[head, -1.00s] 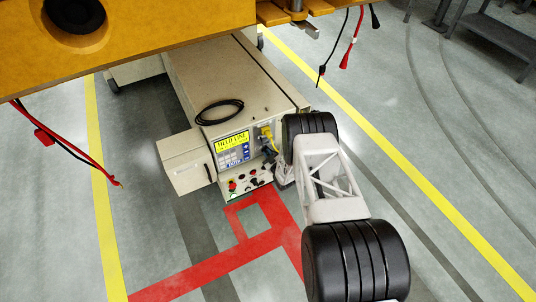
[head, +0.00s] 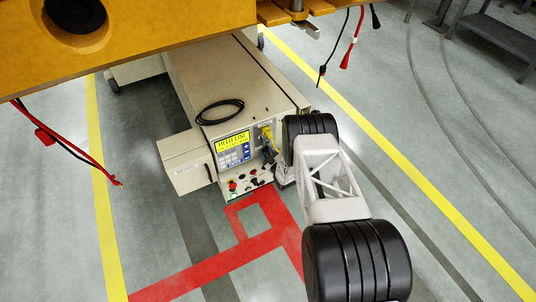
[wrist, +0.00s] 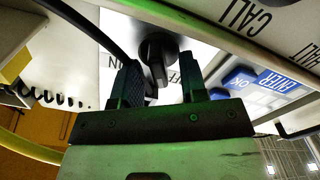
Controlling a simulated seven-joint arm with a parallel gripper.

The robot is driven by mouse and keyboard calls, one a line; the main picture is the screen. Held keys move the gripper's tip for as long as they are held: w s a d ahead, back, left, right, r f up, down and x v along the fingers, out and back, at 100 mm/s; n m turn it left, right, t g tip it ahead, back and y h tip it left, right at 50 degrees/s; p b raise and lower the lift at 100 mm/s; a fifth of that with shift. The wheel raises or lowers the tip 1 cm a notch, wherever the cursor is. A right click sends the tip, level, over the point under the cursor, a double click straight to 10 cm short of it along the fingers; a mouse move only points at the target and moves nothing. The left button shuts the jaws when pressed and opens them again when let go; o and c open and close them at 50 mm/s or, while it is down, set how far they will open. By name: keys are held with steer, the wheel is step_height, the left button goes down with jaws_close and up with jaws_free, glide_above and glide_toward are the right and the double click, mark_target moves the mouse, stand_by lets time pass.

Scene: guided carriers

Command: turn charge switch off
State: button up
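The charge switch is a black rotary knob (wrist: 157,48) with a bar-shaped handle on a pale panel, at the top centre of the wrist view. An ON label (wrist: 113,60) is left of it and a partly covered OFF label (wrist: 187,68) is right of it, both upside down. My gripper (wrist: 160,80) is open, its two dark fingers on either side of the handle with a gap at the right finger. I cannot tell if the left finger touches it. In the head view my arm largely hides the gripper beside the panel of the beige machine (head: 225,85).
A blue keypad with an ENTER key (wrist: 278,80) lies right of the knob. The machine front has a yellow display (head: 232,141), a yellow plug (head: 265,131) and several small buttons below. A beige box (head: 187,163) juts out left. A yellow carrier (head: 150,35) overhangs above.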

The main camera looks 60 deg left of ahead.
steer(key=shift+d, duration=0.15)
steer(key=d, duration=0.7)
steer(key=shift+d, duration=0.25)
stand_by(0.3)
stand_by(0.4)
